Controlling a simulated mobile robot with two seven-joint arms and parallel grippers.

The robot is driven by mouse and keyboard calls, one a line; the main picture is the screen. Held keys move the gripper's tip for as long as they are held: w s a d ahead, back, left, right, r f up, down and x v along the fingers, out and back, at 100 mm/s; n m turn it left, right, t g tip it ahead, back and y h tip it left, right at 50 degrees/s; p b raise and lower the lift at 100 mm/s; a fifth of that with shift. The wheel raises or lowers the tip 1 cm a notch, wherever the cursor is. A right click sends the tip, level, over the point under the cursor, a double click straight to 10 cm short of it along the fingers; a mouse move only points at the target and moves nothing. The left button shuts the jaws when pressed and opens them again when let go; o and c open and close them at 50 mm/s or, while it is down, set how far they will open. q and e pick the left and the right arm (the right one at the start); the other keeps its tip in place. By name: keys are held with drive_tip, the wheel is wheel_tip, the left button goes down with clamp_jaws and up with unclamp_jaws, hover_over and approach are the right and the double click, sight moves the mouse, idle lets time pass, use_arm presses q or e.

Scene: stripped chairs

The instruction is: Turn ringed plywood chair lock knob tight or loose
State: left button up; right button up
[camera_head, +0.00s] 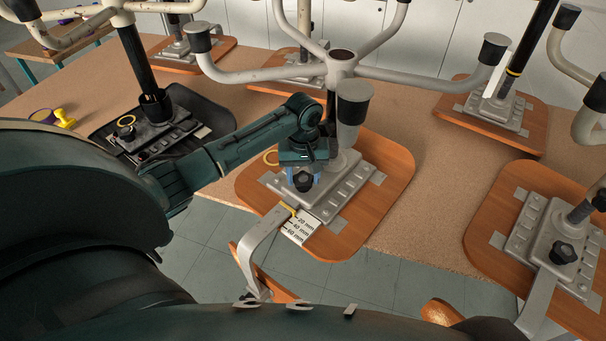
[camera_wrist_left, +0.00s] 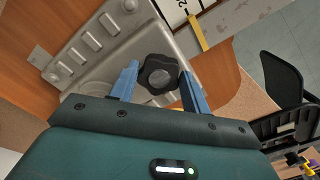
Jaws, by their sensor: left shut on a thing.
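The ringed plywood chair (camera_head: 392,165) lies upside down on the table, its legs pointing up. The black lock knob (camera_head: 304,184) is at the plate's left part, partly hidden by my left gripper (camera_head: 303,174). In the left wrist view, the lobed knob (camera_wrist_left: 158,72) sits between the two blue fingers of my left gripper (camera_wrist_left: 158,88), which is shut on it. My right gripper is not in view.
A scale label (camera_head: 302,228) and a bent metal bar (camera_head: 258,246) are beside the plate. Another plywood chair (camera_head: 480,245) with a knob (camera_head: 563,253) lies right. Chair legs (camera_head: 430,77) rise behind my gripper.

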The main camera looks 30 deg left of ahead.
sight(303, 179)
use_arm(q)
drive_tip(key=shift+n, duration=0.6)
drive_tip(key=shift+r, duration=0.1)
drive_tip(key=o, duration=1)
wheel_tip(303, 179, up, 12)
drive_tip(key=shift+b, duration=0.35)
